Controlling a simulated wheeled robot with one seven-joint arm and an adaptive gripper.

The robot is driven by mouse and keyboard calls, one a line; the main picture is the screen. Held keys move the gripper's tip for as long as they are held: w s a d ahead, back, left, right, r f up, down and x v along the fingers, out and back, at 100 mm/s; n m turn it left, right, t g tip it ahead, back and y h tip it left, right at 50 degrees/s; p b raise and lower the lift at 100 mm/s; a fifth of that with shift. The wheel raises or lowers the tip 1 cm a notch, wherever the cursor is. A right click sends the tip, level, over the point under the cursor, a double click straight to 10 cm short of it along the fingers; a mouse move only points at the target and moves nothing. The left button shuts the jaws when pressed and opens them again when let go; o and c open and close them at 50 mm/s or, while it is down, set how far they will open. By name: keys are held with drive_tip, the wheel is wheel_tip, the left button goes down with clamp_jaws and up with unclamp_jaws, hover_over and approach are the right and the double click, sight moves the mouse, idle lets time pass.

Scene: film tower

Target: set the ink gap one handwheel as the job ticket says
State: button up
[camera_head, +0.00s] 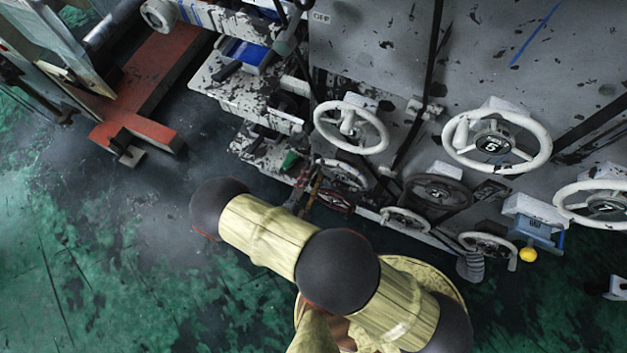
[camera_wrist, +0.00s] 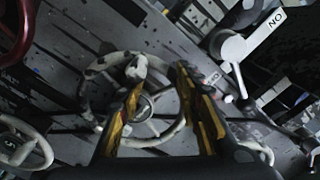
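Several handwheels are on the speckled grey machine side. In the head view, a white wheel with a knob (camera_head: 378,137) is at centre, and a larger white one with a dark numbered hub (camera_head: 492,145) is to its right. I cannot tell which is ink gap one, and no job ticket is readable. In the wrist view, my gripper (camera_wrist: 159,84) has its two dark-and-yellow fingers apart. A worn white handwheel (camera_wrist: 103,70) lies beyond and between them. I cannot tell whether a finger touches its rim; nothing shows held. In the head view, the fingertips are small and unclear.
A dark wheel (camera_head: 438,190) and a white wheel (camera_head: 600,187) are on the right. A red wheel (camera_wrist: 12,30) is at the wrist view's upper left. A white lever (camera_wrist: 235,48) is beside an ON label. Green floor (camera_head: 100,270) is open at left.

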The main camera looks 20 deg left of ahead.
drive_tip(key=shift+r, duration=3)
